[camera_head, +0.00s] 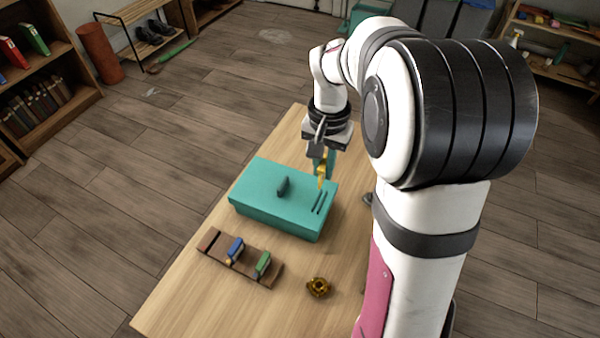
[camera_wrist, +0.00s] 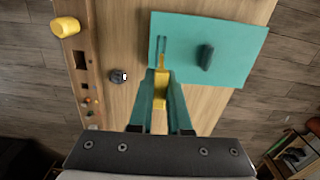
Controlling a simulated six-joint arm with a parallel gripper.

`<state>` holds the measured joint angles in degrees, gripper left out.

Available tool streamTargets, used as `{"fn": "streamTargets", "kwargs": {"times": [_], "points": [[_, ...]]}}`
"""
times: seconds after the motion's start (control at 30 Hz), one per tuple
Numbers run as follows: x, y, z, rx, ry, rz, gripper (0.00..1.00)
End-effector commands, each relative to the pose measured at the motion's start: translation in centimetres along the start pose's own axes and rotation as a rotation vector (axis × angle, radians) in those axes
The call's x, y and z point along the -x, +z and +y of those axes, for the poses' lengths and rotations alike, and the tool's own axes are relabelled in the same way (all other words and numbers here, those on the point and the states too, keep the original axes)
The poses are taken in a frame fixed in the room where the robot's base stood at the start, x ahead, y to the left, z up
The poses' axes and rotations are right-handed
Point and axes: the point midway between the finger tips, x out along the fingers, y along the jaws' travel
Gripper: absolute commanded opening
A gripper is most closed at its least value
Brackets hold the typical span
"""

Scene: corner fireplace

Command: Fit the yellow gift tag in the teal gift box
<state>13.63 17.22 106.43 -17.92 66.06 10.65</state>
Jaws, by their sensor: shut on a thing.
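The teal gift box (camera_head: 265,205) stands on the table, with a dark handle (camera_head: 283,187) and narrow slots (camera_head: 318,203) in its top. The box also shows in the wrist view (camera_wrist: 235,55), with its slots (camera_wrist: 161,48) just ahead of my fingertips. My gripper (camera_head: 323,166) is shut on the yellow gift tag (camera_head: 321,175), holding it over the slotted end of the box. In the wrist view the tag (camera_wrist: 161,90) sits between the teal fingers of my gripper (camera_wrist: 161,82). Its narrow tip points at the near slot end; I cannot tell whether it touches.
A brown rack (camera_head: 212,243) holding a blue tag (camera_head: 235,249) and a green tag (camera_head: 262,263) lies in front of the box. A gold ring-like object (camera_head: 318,287) lies to its right. A dark knob-like object (camera_wrist: 118,76) is beside the box. The front left tabletop is clear.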

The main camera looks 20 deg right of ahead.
Motion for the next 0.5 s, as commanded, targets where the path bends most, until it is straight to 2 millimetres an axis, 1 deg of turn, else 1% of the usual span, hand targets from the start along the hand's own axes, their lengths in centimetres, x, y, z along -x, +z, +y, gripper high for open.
{"fn": "streamTargets", "kwargs": {"times": [0.17, 0.27, 0.5], "points": [[-0.1, 0.1, -0.1, 0.000, 0.002, -0.001, 0.00], [-0.6, 0.1, -0.1, -0.001, 0.003, -0.003, 0.00], [-3.6, 0.1, -0.1, 0.000, 0.004, -0.004, 0.00]]}}
